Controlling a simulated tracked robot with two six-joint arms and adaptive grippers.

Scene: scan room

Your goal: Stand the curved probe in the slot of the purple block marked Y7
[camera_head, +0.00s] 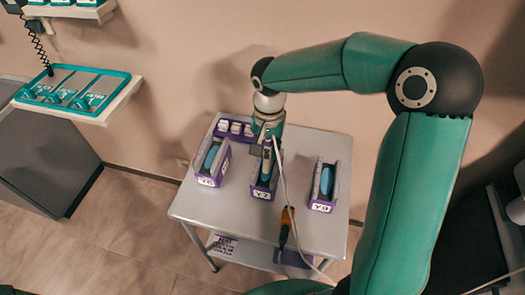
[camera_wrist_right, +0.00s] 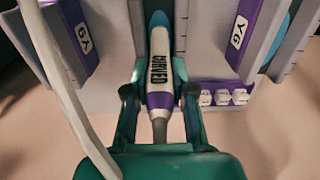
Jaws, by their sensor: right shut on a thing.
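The curved probe (camera_wrist_right: 160,70), white with a purple band, a blue tip and the word CURVED, is between the fingers of my right gripper (camera_wrist_right: 155,100), which is shut on it. In the head view the right gripper (camera_head: 268,130) holds the probe (camera_head: 267,160) over the middle purple block (camera_head: 262,192), whose label appears to read Y7. The blue tip is between the block's grey walls; I cannot tell whether it is seated in the slot. A cable trails from the probe. My left gripper is not in view.
Similar purple blocks with blue items stand left (camera_head: 210,165) and right (camera_head: 323,187) on the grey cart (camera_head: 200,205). A purple rack (camera_head: 234,129) with white pieces is behind. An orange-and-black object (camera_head: 287,226) lies near the front. A teal tray (camera_head: 75,88) is on a wall shelf.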

